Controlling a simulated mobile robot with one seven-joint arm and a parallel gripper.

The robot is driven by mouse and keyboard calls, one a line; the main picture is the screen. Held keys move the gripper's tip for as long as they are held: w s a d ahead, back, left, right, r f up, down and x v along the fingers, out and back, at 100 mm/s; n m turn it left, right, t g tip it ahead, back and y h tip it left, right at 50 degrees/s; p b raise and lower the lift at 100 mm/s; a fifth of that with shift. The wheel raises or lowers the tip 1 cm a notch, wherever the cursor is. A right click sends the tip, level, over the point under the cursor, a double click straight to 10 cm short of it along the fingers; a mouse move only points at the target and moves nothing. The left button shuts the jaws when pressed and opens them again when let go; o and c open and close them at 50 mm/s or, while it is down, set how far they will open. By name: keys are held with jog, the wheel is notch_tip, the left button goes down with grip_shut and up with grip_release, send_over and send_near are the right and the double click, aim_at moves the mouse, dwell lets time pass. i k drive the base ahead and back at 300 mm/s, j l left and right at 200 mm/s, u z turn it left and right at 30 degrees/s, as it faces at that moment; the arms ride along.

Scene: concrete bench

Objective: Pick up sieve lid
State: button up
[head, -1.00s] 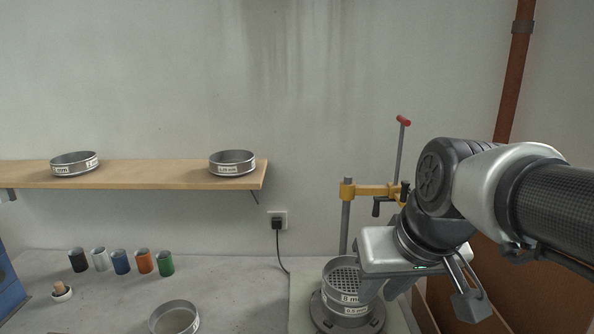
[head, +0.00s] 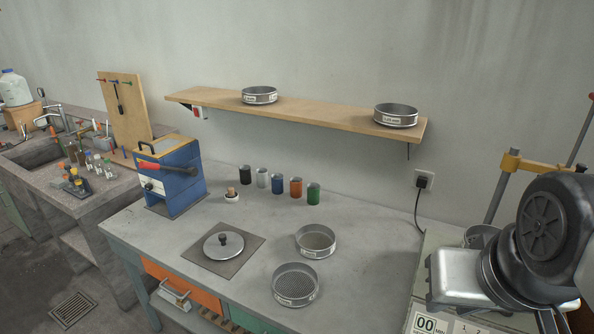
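The sieve lid (head: 223,245) is a round metal disc with a dark knob on top. It lies flat on a dark square mat (head: 246,257) on the left part of the concrete bench. My gripper is at the far right over the shaker, well apart from the lid. Its silver body shows at the right edge, but its fingertips are hidden or out of frame, so I cannot tell whether it is open or holds anything.
Two sieves, a fine one (head: 315,240) and a coarse one (head: 296,284), stand right of the lid. Several coloured cups (head: 277,183) line the back. A blue box (head: 172,176) stands left. A wooden shelf (head: 300,112) with two sieves hangs above.

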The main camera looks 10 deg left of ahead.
aim_at(222, 246)
jog(key=j+u, duration=0.5)
jog(key=i+j+u, duration=0.15)
jog(key=j+u, duration=0.15)
jog(key=u, duration=0.15)
jog(key=i, duration=0.1)
jog(key=z, duration=2.15)
jog(key=u, duration=1.1)
jog(key=k+l+u, duration=0.1)
jog(key=u, duration=0.25)
jog(key=k+u, duration=0.1)
jog(key=u, duration=0.25)
jog(key=k+u, duration=0.1)
jog(key=u, duration=0.25)
jog(key=i, duration=0.35)
